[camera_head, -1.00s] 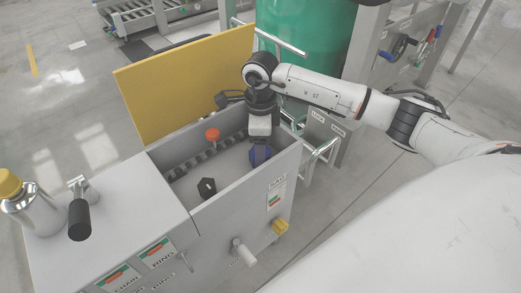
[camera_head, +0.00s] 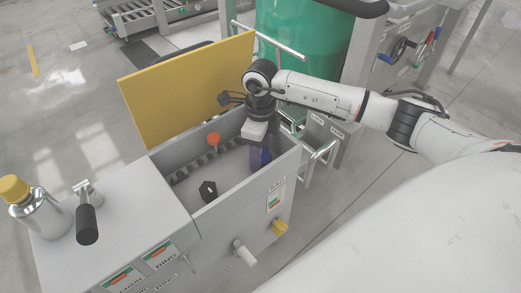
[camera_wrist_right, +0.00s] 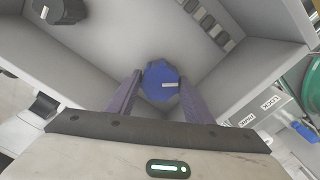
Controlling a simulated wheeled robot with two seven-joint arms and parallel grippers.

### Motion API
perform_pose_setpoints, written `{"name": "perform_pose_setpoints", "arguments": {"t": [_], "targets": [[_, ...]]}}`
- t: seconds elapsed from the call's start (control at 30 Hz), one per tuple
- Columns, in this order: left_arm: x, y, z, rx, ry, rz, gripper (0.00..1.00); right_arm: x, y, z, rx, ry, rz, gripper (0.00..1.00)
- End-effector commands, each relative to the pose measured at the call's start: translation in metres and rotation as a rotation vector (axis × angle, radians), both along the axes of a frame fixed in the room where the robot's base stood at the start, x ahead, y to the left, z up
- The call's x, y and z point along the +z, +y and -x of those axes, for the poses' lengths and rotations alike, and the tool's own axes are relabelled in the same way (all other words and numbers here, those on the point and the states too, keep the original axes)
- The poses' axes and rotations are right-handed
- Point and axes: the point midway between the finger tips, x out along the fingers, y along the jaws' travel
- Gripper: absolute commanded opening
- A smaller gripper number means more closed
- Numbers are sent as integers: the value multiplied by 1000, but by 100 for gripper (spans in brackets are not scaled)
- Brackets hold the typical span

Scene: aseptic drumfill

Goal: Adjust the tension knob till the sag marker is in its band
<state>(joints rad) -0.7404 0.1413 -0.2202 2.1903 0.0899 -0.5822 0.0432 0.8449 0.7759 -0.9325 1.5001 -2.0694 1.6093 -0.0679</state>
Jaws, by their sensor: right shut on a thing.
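A blue faceted knob (camera_wrist_right: 160,76) with a small pale mark shows in the right wrist view, inside the open-topped grey box. My right gripper (camera_head: 261,155) reaches down into the box at its right end. Its two purple fingers lie on either side of the knob and are shut on it. In the head view, the fingers mostly cover the knob. The sag gauge (camera_head: 275,199) is a white plate with green and red patches on the box's outer wall. Its marker is too small to place against the band. My left gripper is out of view.
An orange-red knob (camera_head: 214,139) and a black knob (camera_head: 208,189) stand in the same box. A raised yellow lid (camera_head: 185,90) stands behind it. A yellow knob (camera_head: 280,227) and a pale handle (camera_head: 244,253) stick out of the front. A steel bottle (camera_head: 37,207) stands on the left top.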

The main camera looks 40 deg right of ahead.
Motion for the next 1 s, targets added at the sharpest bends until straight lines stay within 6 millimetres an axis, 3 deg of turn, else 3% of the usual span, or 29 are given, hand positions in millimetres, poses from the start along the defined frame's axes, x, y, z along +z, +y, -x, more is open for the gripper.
{"name": "perform_pose_setpoints", "arguments": {"t": [0.13,0.6,1.0], "targets": [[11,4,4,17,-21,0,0,3,0,0,-141,2,1,24],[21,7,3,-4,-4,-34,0,3,0,0,-545,2,0,24],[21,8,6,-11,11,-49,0,1,0,0,-714,1,1,24]]}}
